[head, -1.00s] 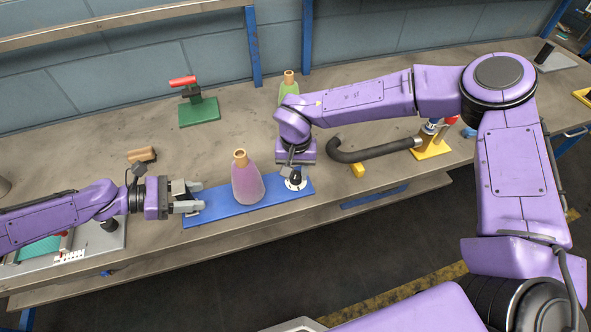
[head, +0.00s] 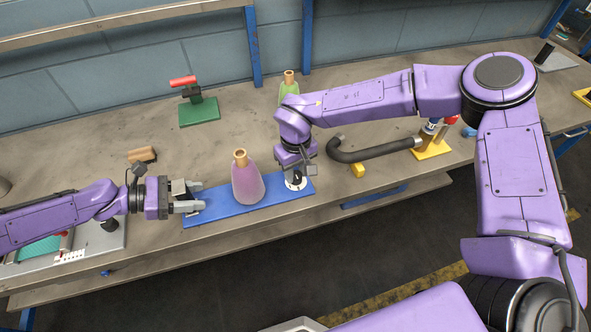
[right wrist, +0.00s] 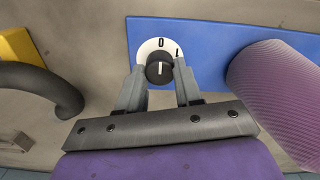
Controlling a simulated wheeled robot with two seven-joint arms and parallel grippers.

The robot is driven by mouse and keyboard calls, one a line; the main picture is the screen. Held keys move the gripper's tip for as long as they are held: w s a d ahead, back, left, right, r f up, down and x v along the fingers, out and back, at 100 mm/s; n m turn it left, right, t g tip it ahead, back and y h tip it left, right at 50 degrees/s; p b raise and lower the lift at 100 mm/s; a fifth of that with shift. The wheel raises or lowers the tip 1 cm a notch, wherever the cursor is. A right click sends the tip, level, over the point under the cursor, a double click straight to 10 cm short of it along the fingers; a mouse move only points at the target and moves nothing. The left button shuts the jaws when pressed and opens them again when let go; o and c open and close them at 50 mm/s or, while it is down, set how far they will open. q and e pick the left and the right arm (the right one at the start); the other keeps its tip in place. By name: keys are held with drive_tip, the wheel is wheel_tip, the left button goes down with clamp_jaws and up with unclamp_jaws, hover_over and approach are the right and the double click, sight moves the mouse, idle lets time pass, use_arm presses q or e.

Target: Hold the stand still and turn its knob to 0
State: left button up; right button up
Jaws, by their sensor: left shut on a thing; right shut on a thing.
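The blue stand (head: 222,208) lies flat on the bench and carries a purple cone-shaped bottle with an orange neck (head: 247,180). My left gripper (head: 192,196) is shut on the stand's left end. At its right end is a black knob (right wrist: 160,68) on a white dial (right wrist: 146,47) marked 0 and 1. My right gripper (right wrist: 158,84) is shut on the knob from above, one finger on each side. In the right wrist view the knob's white line is upright, below the 0; the 1 is to its right. My wrist partly hides the knob in the head view.
A dark bent pipe (head: 370,153) and a yellow block (head: 357,171) lie right of the stand. A green bottle (head: 289,86) stands behind my right arm. A green-based clamp with a red handle (head: 199,109) stands at the back. The bench front edge is close.

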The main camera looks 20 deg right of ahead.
sight(296, 175)
idle(0.3)
drive_tip(key=o, duration=1.1)
drive_tip(key=shift+c, duration=0.2)
wheel_tip(296, 175, up, 12)
